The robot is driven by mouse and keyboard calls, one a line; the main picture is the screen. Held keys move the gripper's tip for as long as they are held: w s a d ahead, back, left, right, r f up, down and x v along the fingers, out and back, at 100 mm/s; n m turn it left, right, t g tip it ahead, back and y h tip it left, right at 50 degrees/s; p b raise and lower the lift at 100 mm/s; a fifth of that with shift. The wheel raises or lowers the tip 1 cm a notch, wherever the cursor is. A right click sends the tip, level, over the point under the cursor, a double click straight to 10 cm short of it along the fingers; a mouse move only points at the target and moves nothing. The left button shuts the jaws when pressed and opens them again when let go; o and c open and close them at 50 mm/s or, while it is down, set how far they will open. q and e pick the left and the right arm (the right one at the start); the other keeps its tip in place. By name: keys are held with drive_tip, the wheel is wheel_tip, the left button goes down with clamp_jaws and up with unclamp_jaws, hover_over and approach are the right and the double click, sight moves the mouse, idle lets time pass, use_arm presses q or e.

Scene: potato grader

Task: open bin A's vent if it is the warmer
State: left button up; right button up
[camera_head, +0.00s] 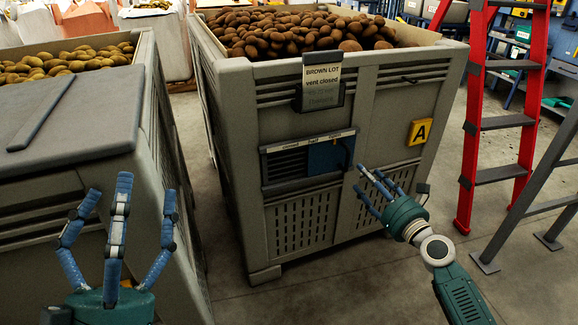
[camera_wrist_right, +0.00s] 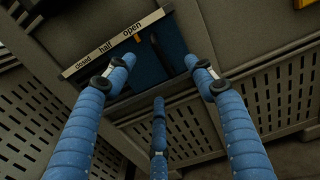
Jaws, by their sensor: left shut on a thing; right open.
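Bin A (camera_head: 385,105) is a grey crate full of brown potatoes, with a yellow A plate (camera_head: 420,131). Its placard (camera_head: 322,85) reads "BROWN LOT" and "vent closed"; the smaller lines are unclear. The vent's blue shutter (camera_head: 326,157) is at the right of its slot, baring dark slats at left. In the right wrist view, the scale (camera_wrist_right: 118,44) reads closed, half, open; an orange mark is under "open". My right gripper (camera_head: 372,188) is open before the vent (camera_wrist_right: 155,62). My left gripper (camera_head: 120,205) is at lower left; what it holds cannot be made out.
Another grey bin (camera_head: 70,110) with paler potatoes and a flat lid part stands at left, close to my left gripper. A red ladder (camera_head: 487,120) and a grey stand (camera_head: 530,190) are at right. Bare floor (camera_head: 335,285) lies in front of bin A.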

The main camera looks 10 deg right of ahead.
sight(152, 199)
use_arm(q)
drive_tip(key=w+f, duration=0.1)
drive_tip(key=w+f+g, duration=0.1)
drive_tip(key=f, duration=0.1)
drive_tip(key=w+f+g, duration=0.1)
drive_tip(key=shift+d+f+y, duration=0.15)
drive_tip(key=shift+d+y, duration=0.05)
drive_tip(key=shift+y, duration=0.1)
wheel_tip(152, 199, down, 6)
drive_tip(key=w+d+g, duration=0.2)
drive_tip(key=r+t, duration=0.1)
drive_tip(key=s+r+t+b, duration=0.1)
drive_tip(key=r, duration=0.1)
drive_tip(key=r+h, duration=0.1)
drive_tip(key=r, duration=0.1)
drive_tip(key=shift+s+a+t, duration=0.15)
drive_tip(key=shift+s+t, duration=0.2)
drive_tip(key=shift+t, duration=0.05)
drive_tip(key=shift+s+a+r+t, duration=0.15)
drive_tip(key=shift+s+r+t, duration=0.2)
drive_tip(key=shift+r, duration=0.15)
use_arm(e)
drive_tip(key=s+d+f, duration=0.1)
drive_tip(key=s+d, duration=0.1)
drive_tip(key=s, duration=0.9)
drive_tip(key=shift+s+d, duration=0.25)
drive_tip(key=shift+s, duration=0.05)
